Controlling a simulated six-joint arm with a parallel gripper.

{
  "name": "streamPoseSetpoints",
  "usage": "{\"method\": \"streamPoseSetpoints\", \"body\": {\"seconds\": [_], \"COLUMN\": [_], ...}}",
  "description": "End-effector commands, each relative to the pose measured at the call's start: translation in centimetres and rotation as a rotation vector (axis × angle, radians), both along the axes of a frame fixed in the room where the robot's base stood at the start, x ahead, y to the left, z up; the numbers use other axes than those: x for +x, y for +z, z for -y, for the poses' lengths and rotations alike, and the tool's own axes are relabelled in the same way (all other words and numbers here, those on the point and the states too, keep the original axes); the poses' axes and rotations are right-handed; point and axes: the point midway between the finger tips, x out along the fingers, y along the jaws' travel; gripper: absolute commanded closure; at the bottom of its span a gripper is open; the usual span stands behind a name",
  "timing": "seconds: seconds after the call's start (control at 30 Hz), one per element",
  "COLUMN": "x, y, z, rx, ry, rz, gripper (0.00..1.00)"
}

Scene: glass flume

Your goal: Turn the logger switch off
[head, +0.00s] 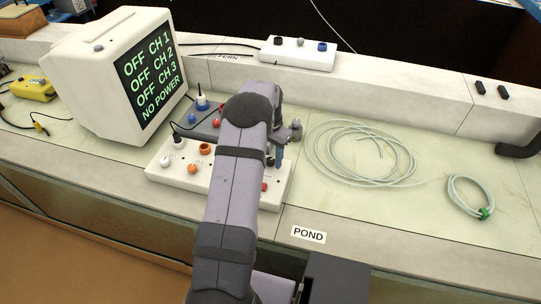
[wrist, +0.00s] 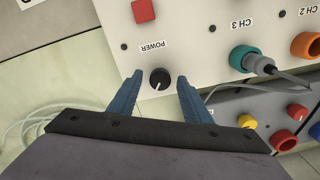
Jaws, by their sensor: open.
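A white box (head: 158,172) stands on the bench. In the wrist view, its panel (wrist: 190,50) carries a round black knob (wrist: 160,79) labelled POWER, with a white pointer mark. The knob lies between the tips of my gripper (wrist: 159,80). The blue fingers are open, with a visible gap on each side of the knob; its height relative to the tips is hard to tell. In the head view my gripper (head: 279,156) is over the box's right end, and my arm hides the knob. A monitor (head: 105,85) reads OFF for CH 1, CH 2, CH 3, and NO POWER.
The panel also has a red square button (wrist: 143,10), a teal CH 3 socket (wrist: 244,58) with a plugged cable and an orange CH 2 socket (wrist: 306,45). A grey box (wrist: 260,110) sits close by. Coiled tubing (head: 365,155) lies to the right, beyond a POND label (head: 308,234).

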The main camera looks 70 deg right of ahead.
Motion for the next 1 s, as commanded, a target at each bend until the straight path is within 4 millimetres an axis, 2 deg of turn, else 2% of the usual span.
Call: {"method": "streamPoseSetpoints", "body": {"seconds": [0.2, 0.23, 0.3, 0.4, 0.73, 1.0], "x": [-0.01, -0.01, -0.01, -0.01, -0.02, 0.01], "y": [-0.07, -0.07, -0.06, -0.05, -0.04, -0.04], "z": [-0.01, -0.01, -0.01, -0.01, 0.00, 0.04], "rx": [0.000, 0.000, 0.000, 0.000, 0.000, 0.000], "ry": [0.000, 0.000, 0.000, 0.000, 0.034, 0.178], "rz": [0.000, 0.000, 0.000, 0.000, -0.001, -0.001], "gripper": [0.56, 0.60, 0.77, 0.97, 0.97, 0.97]}}
